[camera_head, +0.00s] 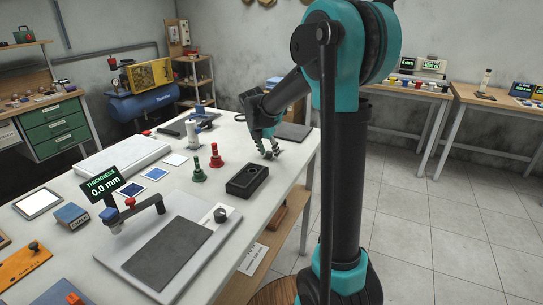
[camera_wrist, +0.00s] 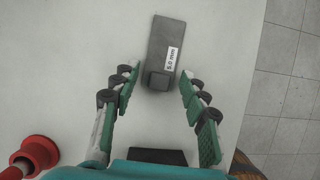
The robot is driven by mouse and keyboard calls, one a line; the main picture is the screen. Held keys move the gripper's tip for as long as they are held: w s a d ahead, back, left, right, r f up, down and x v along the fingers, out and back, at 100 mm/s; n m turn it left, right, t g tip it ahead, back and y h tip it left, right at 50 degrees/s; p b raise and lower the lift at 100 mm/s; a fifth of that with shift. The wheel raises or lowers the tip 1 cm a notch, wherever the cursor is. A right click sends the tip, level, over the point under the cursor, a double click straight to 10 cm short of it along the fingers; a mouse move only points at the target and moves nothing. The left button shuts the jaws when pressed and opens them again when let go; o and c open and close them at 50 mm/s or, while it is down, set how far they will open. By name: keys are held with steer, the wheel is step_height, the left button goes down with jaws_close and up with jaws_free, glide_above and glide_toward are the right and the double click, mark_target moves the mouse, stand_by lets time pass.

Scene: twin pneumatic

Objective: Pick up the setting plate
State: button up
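A dark grey plate with a raised block at its near end and a white label in mm (camera_wrist: 166,35) lies flat on the white table in the wrist view. I take it as the setting plate. In the head view a dark grey plate (camera_head: 293,131) lies at the table's far right edge, partly hidden by my arm. My gripper (camera_wrist: 158,82) is open, its green fingers spread on either side of the plate's block, with gaps at both sides. In the head view my gripper (camera_head: 270,154) hangs over the table, nearer than the plate.
A black block with a recess (camera_head: 247,180) sits nearer, with a red-handled piece (camera_head: 216,157) and a green one (camera_head: 198,170) to its left. The thickness gauge (camera_head: 130,203) stands at the front. The table edge is close on the plate's right; the floor lies beyond.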

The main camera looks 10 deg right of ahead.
jaws_close()
steer(key=shift+r, duration=0.15)
